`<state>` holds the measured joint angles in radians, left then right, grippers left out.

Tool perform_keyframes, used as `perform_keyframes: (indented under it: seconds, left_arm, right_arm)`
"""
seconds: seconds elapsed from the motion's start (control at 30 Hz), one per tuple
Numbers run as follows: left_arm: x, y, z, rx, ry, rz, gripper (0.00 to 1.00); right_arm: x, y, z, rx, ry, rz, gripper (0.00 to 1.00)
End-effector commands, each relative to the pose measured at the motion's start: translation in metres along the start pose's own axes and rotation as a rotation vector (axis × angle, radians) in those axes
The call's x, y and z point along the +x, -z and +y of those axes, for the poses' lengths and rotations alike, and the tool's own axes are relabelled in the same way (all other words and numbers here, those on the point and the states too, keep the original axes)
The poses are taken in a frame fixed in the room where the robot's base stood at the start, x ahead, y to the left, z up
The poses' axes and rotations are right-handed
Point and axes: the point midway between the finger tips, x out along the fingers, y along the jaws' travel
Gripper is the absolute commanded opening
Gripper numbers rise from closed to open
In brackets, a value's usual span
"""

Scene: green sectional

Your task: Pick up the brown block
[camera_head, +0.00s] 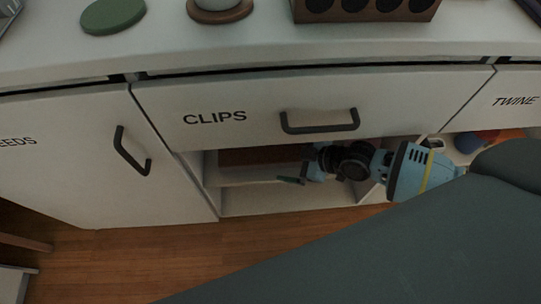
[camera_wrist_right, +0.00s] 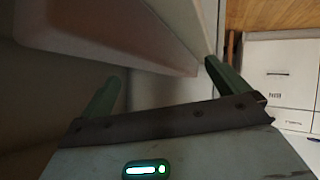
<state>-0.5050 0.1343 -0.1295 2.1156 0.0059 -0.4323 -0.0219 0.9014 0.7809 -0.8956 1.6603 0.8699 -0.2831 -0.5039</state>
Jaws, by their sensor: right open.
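A brown block-like shape (camera_head: 258,156) shows in the open shelf bay under the CLIPS drawer, its right part hidden by my gripper. I cannot tell whether it is a loose block. My right gripper (camera_head: 291,181) reaches into this bay from the right, its fingers in front of and below the brown shape. In the wrist view the right gripper (camera_wrist_right: 162,72) has its two green fingers apart. A pale pinkish slab (camera_wrist_right: 105,40) lies beyond them; I cannot tell whether it is the block or a shelf board. My left gripper is not in view.
The CLIPS drawer (camera_head: 228,105) with its dark handle hangs just above my arm. The counter (camera_head: 240,45) holds a green disc (camera_head: 113,15) and a brown holder (camera_head: 366,9). Wooden floor (camera_head: 130,265) is clear at lower left.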

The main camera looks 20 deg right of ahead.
Motion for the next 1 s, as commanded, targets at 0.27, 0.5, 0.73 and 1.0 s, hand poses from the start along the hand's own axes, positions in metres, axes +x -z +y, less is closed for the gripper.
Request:
perform_keyframes:
  seconds: [0.27, 0.5, 0.73, 1.0]
  left_arm:
    - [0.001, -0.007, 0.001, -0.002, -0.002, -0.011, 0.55]
    - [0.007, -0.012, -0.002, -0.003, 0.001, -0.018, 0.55]
    - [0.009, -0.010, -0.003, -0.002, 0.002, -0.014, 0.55]
    - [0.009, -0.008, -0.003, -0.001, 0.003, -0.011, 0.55]
  right_arm:
    - [0.019, 0.006, 0.000, 0.001, -0.001, 0.004, 1.00]
    - [0.048, 0.008, 0.000, 0.000, 0.000, 0.000, 1.00]
    - [0.052, 0.009, 0.001, -0.001, -0.001, 0.000, 1.00]
    - [0.052, 0.009, 0.001, -0.001, -0.001, 0.000, 0.76]
